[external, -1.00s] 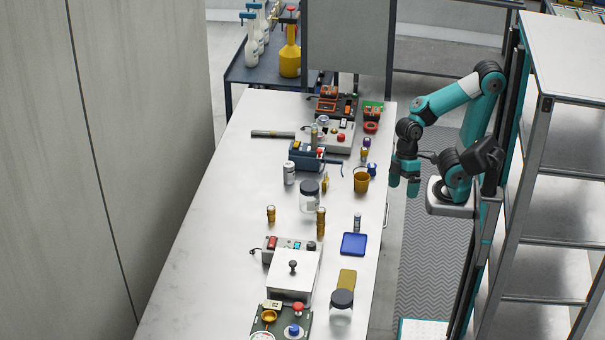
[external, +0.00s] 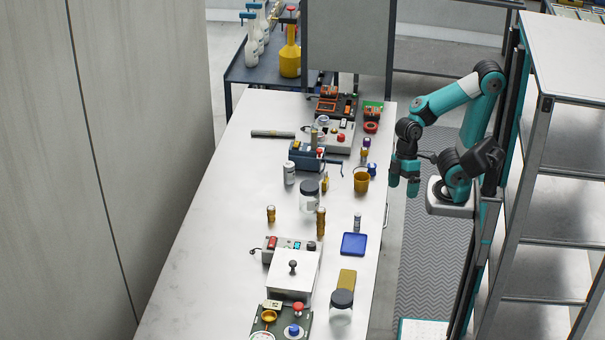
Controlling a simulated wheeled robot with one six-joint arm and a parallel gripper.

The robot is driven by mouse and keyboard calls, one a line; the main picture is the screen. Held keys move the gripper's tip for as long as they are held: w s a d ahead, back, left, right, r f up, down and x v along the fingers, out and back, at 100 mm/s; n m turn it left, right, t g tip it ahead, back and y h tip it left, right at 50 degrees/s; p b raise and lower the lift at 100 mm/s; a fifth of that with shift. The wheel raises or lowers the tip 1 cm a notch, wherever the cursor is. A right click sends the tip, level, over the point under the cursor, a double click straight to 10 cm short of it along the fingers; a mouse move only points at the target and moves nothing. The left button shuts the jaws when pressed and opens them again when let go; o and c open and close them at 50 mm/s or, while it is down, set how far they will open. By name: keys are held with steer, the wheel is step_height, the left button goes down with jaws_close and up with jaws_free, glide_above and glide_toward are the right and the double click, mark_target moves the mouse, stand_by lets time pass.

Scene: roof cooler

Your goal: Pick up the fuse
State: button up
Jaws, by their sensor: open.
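My gripper (external: 404,186) hangs pointing down just beyond the table's right edge, over the floor. Its jaws are open and nothing shows between them. I cannot tell for sure which small part is the fuse. Upright banded candidates on the table are a short brown cylinder (external: 271,214), a taller brown cylinder (external: 320,221) and a grey cylinder (external: 357,222). All stand lower in the picture than my gripper and to its left, apart from it.
An orange cup (external: 361,182) stands near the table edge by my gripper. A lidded jar (external: 309,196), a blue box (external: 353,244) and a white device (external: 293,270) stand on the table (external: 215,235). Its left part is bare. A shelf rack (external: 545,210) stands at right.

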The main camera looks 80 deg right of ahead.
steer(key=c, duration=1.1)
steer(key=m+h+p, duration=0.4)
steer(key=m+p, duration=0.2)
steer(key=m, duration=1.4)
glide_above(357, 222)
step_height(357, 222, down, 8)
steer(key=f, duration=0.7)
steer(key=d+f+p, duration=0.1)
steer(key=f, duration=0.3)
steer(key=shift+f, duration=0.1)
steer(key=shift+d+f+p, duration=0.15)
steer(key=shift+f+p, duration=0.65)
steer(key=shift+f, duration=2.3)
